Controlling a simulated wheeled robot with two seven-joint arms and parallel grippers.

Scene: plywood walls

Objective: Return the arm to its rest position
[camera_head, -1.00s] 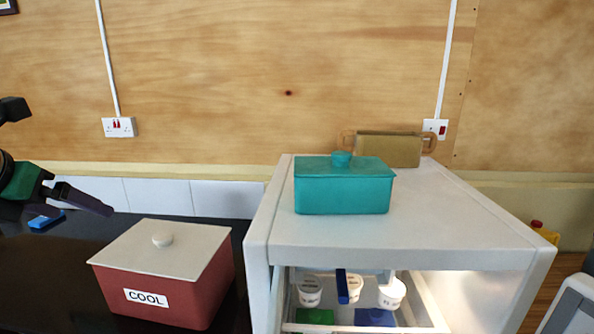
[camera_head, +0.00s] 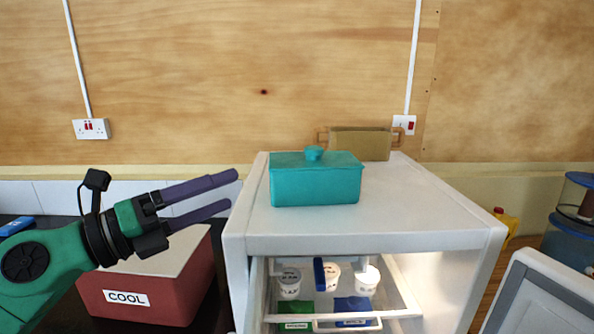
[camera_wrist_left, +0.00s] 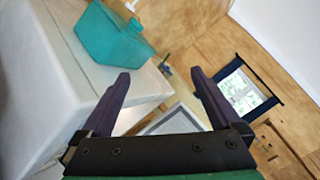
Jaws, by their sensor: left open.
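My left gripper (camera_head: 234,191) is open and empty, pointing right, above the red box (camera_head: 150,300) labelled COOL and beside the left edge of the white cabinet (camera_head: 400,215). Its two purple fingers also show in the left wrist view (camera_wrist_left: 160,75), with nothing between them. My left arm covers part of the red box and its pale lid (camera_head: 170,255). A teal lidded box (camera_head: 315,185) stands on the cabinet top, to the right of the gripper and apart from it. My right gripper is not in view.
An open compartment in the cabinet holds several white cups (camera_head: 290,283) and green (camera_head: 296,316) and blue packets. A brown box with handles (camera_head: 360,145) stands at the back of the cabinet top. A blue item (camera_head: 15,226) lies on the dark counter. A grey-framed panel (camera_head: 540,295) stands at the right.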

